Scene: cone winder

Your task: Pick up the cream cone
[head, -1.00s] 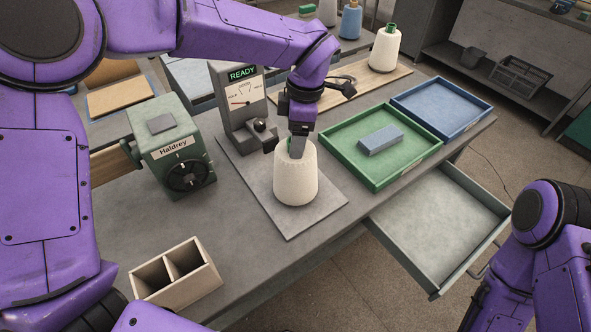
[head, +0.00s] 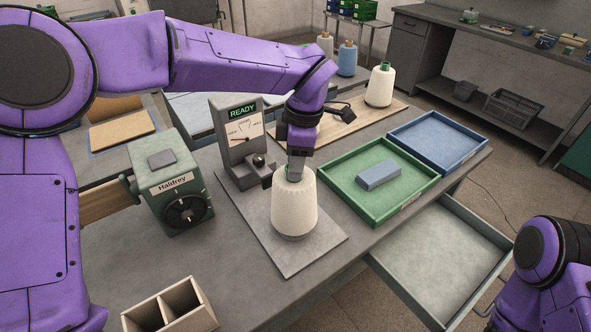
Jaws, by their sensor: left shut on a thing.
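A cream cone (head: 293,204) with a green tip is upright over the grey plate (head: 262,248) in front of the gauge. My left gripper (head: 295,172) comes down from above and is shut on the cone's top, hiding most of the green tip. The cone's lower edge is dark, and I cannot tell whether it touches the plate or is just above it. My right gripper is out of view; only part of that arm shows at the lower right.
A gauge reading READY (head: 241,140) stands close behind the cone. A green tray (head: 374,219) with a grey-blue block (head: 379,176) is to the right, beside a blue tray (head: 440,167). An open drawer (head: 440,255) juts out at the front. Another cream cone (head: 380,88) stands behind.

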